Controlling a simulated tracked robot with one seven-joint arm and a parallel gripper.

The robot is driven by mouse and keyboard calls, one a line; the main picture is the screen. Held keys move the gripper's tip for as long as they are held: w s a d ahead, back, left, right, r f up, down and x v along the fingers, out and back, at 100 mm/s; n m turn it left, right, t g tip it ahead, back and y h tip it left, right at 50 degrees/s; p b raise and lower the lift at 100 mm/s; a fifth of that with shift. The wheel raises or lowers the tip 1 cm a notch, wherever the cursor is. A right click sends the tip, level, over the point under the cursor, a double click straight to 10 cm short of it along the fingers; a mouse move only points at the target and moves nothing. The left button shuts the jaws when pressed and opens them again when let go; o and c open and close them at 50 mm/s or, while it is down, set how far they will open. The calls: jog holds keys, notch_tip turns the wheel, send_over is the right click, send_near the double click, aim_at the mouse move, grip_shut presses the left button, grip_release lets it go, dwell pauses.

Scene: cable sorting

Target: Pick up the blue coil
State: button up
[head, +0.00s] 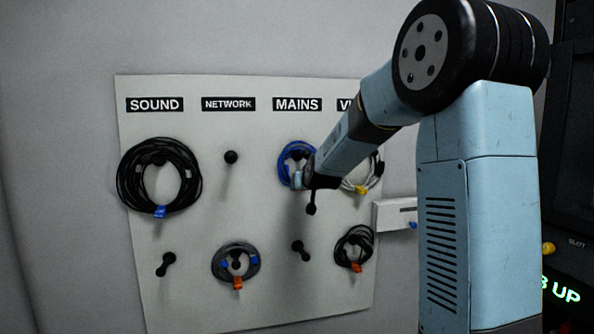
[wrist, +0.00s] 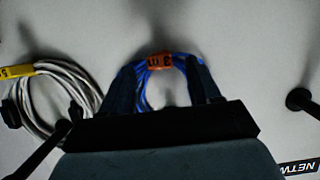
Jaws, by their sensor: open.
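The blue coil (head: 286,164) hangs on the upper peg under the MAINS label in the head view, partly hidden by my arm. In the wrist view the blue coil (wrist: 185,68) carries an orange tag (wrist: 160,62) and lies between and just beyond my fingers. My gripper (wrist: 165,85) is open, with one finger on each side of the coil's tagged part. Whether either finger touches the coil cannot be told. In the head view my gripper (head: 305,180) is at the coil, its fingers mostly hidden.
A pale coil (head: 362,178) with a yellow tag hangs close to the right; it also shows in the wrist view (wrist: 60,85). A large black coil (head: 130,180), a grey coil (head: 218,262) and a small dark coil (head: 345,247) hang on the board (head: 200,310). Bare pegs (head: 231,157) stick out.

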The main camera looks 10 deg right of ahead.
jog(key=shift+x, duration=0.9)
jog(key=shift+c, duration=0.3)
grip_shut()
jog(key=shift+r, duration=0.1)
jog(key=r+v, duration=0.1)
jog(key=v, duration=1.5)
jog(key=shift+w+r, duration=0.35)
jog(key=shift+w, duration=0.05)
